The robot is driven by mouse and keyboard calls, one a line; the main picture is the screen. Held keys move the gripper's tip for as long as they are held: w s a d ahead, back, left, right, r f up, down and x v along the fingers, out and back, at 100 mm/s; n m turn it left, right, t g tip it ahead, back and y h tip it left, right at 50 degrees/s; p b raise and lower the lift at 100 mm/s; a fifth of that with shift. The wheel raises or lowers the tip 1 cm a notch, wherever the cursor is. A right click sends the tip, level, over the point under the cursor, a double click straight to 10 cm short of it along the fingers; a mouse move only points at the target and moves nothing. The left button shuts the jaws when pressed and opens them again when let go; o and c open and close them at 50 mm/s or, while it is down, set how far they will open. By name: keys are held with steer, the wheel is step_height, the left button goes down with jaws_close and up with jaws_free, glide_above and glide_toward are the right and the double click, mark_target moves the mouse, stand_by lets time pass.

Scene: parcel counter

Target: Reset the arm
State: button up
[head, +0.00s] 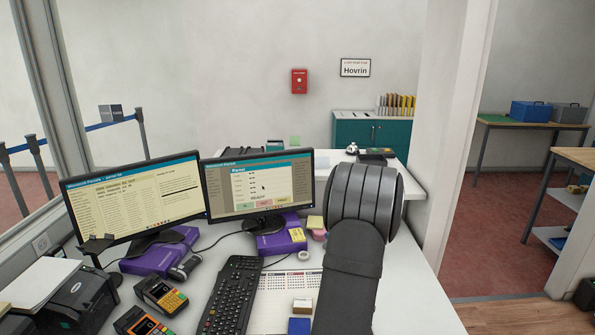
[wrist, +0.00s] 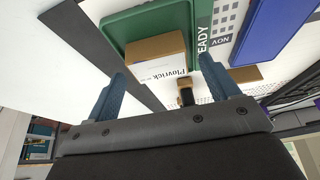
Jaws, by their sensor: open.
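My gripper (wrist: 163,72) shows in the wrist view with its two blue fingers spread apart and nothing held between them. A small cardboard box (wrist: 155,48) with a white name label lies beyond the fingertips, on a green tray (wrist: 115,27) marked READY. A small brown-and-black object (wrist: 185,93) appears between the fingers, near the right one; I cannot tell what it is. In the head view my dark arm reaches over the right part of the counter (head: 408,300), and it hides the gripper and whatever is beneath it.
Two monitors (head: 262,187), a keyboard (head: 232,295), purple boxes (head: 150,262) and card terminals (head: 160,296) crowd the counter's left and middle. A blue tray (wrist: 275,30) and another cardboard piece (wrist: 246,74) are right of the green tray. The counter's right strip looks bare.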

steer(key=v, duration=1.1)
steer(key=x, duration=1.2)
steer(key=shift+s, duration=0.1)
step_height(320, 180, up, 2)
steer(key=r, duration=0.2)
steer(key=shift+s+d+r, duration=0.15)
steer(key=shift+d+r, duration=0.05)
steer(key=shift+r, duration=0.2)
steer(key=s+d+r, duration=0.7)
steer(key=s+d, duration=0.1)
steer(key=shift+w+a+f, duration=0.2)
steer(key=shift+w+a, duration=1.45)
steer(key=shift+w, duration=1.65)
steer(key=shift+w+a+f, duration=0.15)
steer(key=shift+w+a, duration=1.45)
steer(key=shift+w, duration=1.75)
steer(key=shift+w+a+f, duration=0.2)
steer(key=shift+w+a, duration=1.45)
steer(key=shift+w, duration=1.65)
